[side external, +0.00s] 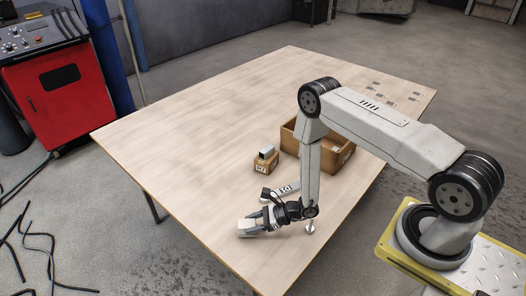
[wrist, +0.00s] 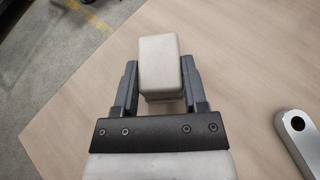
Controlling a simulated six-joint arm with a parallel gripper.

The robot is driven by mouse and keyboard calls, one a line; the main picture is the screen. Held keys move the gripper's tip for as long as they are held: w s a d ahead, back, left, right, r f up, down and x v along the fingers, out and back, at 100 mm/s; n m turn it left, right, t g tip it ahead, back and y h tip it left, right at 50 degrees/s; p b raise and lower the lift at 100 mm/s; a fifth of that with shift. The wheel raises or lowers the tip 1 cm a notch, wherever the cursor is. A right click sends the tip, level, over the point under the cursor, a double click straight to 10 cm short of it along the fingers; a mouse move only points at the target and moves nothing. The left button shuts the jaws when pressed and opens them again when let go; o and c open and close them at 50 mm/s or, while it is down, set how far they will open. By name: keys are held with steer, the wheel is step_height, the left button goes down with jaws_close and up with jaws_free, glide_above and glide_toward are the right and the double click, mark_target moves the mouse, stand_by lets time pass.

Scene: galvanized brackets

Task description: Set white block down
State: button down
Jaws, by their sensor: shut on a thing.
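The white block (wrist: 159,60) is held between the two dark fingers of my gripper (wrist: 160,85) in the wrist view. One finger presses on each side, and the block sticks out past the fingertips. In the side view, the white block (side external: 247,227) is at the end of my gripper (side external: 263,219), low over the near left part of the wooden table (side external: 200,130). I cannot tell whether its underside touches the table.
A grey bracket marked P1 (side external: 283,190) lies just behind my gripper; a metal piece with a hole (wrist: 300,135) shows at right in the wrist view. A small box (side external: 265,167) and a larger open box (side external: 343,158) stand farther back. The table's left side is clear.

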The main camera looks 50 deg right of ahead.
steer(key=shift+f, duration=0.65)
steer(key=shift+f, duration=0.1)
steer(key=shift+c, duration=0.7)
jaws_free()
steer(key=shift+v, duration=6.05)
steer(key=shift+a, duration=0.1)
